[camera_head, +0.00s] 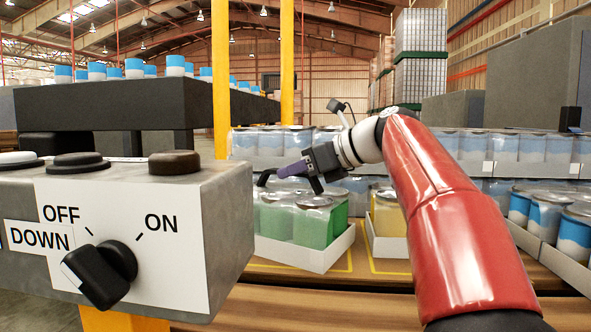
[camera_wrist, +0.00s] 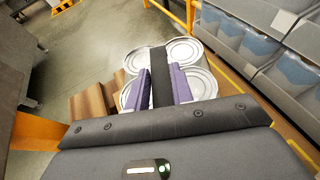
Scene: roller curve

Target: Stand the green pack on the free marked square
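The green pack (camera_head: 313,226) is a white tray of green cans with silver lids, upright in the head view. It is at or just over a yellow-outlined square (camera_head: 350,262) on the brown surface; whether its base touches is unclear. My gripper (camera_head: 290,176) is over its top. The square under the tray is largely hidden.
A yellow pack (camera_head: 388,216) stands close to the right on another outlined square. Blue-and-white can trays (camera_head: 548,222) fill the right and back. A grey control box (camera_head: 215,240) with a knob stands close at left.

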